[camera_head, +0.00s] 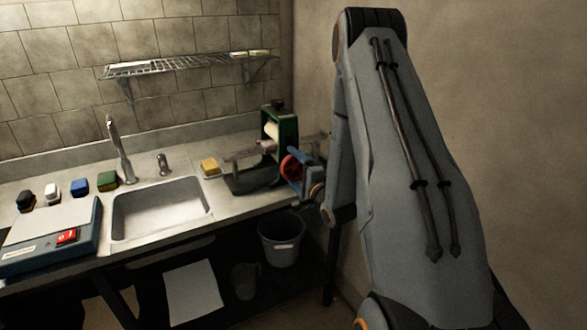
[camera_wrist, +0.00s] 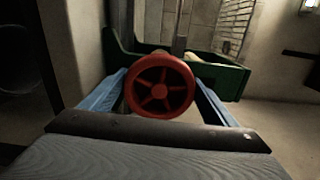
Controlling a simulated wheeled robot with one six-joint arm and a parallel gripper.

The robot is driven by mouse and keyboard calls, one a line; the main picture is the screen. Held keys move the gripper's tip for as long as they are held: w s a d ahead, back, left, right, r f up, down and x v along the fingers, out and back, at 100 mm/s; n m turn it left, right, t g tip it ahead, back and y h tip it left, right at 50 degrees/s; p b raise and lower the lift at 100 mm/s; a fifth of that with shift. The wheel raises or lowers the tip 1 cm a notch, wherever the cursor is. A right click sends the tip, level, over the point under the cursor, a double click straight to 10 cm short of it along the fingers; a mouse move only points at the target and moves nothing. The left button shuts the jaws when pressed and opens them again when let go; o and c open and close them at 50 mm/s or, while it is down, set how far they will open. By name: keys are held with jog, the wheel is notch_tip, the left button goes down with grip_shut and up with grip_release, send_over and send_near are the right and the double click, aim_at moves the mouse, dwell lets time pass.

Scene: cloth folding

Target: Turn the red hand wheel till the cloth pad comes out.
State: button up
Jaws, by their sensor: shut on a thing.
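The red hand wheel (camera_wrist: 160,87) is face-on in the wrist view, between my gripper's two blue fingers. In the head view the wheel (camera_head: 293,167) is on the right side of a dark green machine (camera_head: 286,130) on the counter. My gripper (camera_head: 297,166) reaches it from the right and is shut on the wheel; the fingers also show in the wrist view (camera_wrist: 160,95). A pale roll (camera_head: 271,131) shows inside the green frame. The machine's green body (camera_wrist: 225,80) lies behind the wheel in the wrist view. I cannot make out a separate cloth pad.
A yellow sponge (camera_head: 210,166) lies left of the machine. A sink (camera_head: 160,208) with a tap (camera_head: 120,150) is further left. Several coloured blocks and a device with a red switch (camera_head: 66,237) stand at the left. A grey bucket (camera_head: 282,240) is below the counter.

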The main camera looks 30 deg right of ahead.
jog(key=shift+m, duration=0.6)
jog(key=o, duration=1.1)
jog(key=shift+s, duration=0.15)
jog(key=shift+s+d+b, duration=0.15)
jog(key=shift+s+b, duration=0.85)
jog(key=shift+s, duration=2.8)
jog(key=shift+c, duration=0.2)
